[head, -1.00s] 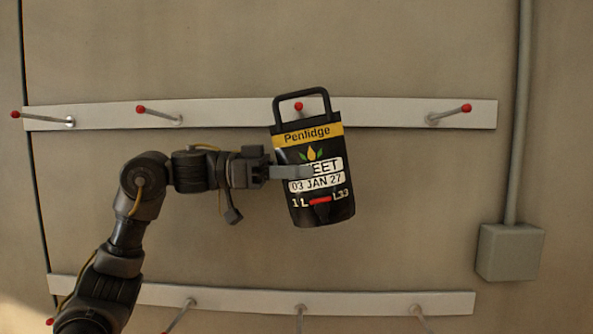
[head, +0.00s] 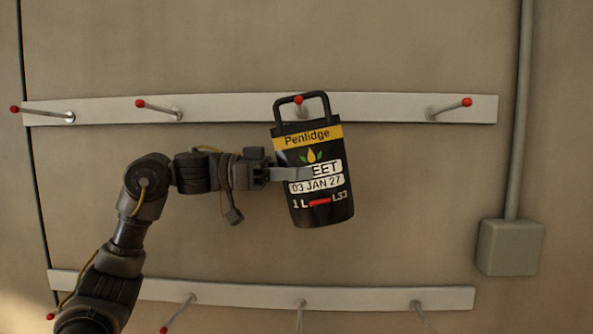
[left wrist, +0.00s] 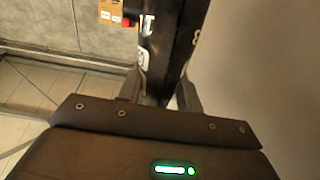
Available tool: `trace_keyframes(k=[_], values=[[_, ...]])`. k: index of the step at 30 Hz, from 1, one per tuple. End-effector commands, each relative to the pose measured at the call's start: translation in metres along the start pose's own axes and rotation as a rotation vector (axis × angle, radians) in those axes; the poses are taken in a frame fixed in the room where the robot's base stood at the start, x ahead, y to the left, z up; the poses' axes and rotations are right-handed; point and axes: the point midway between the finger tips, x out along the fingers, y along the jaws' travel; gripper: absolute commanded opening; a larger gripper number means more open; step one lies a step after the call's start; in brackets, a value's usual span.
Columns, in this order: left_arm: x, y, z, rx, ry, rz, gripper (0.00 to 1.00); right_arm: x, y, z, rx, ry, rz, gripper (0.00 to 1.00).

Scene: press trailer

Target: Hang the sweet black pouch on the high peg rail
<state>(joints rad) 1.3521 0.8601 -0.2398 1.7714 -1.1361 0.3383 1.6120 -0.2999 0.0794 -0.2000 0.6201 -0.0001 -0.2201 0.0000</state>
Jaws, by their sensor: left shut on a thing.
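The sweet black pouch (head: 322,213) has a yellow "Penlidge" band, a partly covered "EET" label and a looped handle on top. It hangs slightly tilted in front of the high peg rail (head: 388,108). My left gripper (head: 304,174) is shut on the pouch from its left side, one finger across the label. In the left wrist view the pouch (left wrist: 168,55) stands dark and edge-on between the fingers (left wrist: 161,92). My right gripper is not in view.
Other red-tipped pegs stick out of the high rail at left (head: 160,109) and right (head: 450,109). A lower peg rail (head: 245,295) runs below. A grey box (head: 510,248) with a conduit (head: 518,110) is on the wall at right.

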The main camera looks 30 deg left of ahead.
Motion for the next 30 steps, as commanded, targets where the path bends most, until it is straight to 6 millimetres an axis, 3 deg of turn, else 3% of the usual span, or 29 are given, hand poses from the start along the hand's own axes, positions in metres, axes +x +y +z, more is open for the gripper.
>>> trace_keyframes(k=[14, 15, 20, 30], values=[[-0.0009, 0.0001, -0.0030, 0.005, 0.008, 0.000, 0.00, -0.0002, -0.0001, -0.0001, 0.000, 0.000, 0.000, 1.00], [-0.0009, 0.0001, -0.0030, 0.005, 0.008, 0.000, 0.38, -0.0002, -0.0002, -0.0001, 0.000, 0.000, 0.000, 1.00], [-0.0005, 0.0000, -0.0017, 0.003, 0.005, 0.000, 0.59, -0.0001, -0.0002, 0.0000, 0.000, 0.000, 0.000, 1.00], [-0.0009, -0.0012, 0.0021, -0.002, -0.004, 0.001, 0.61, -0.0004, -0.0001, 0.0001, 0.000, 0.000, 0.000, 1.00]])
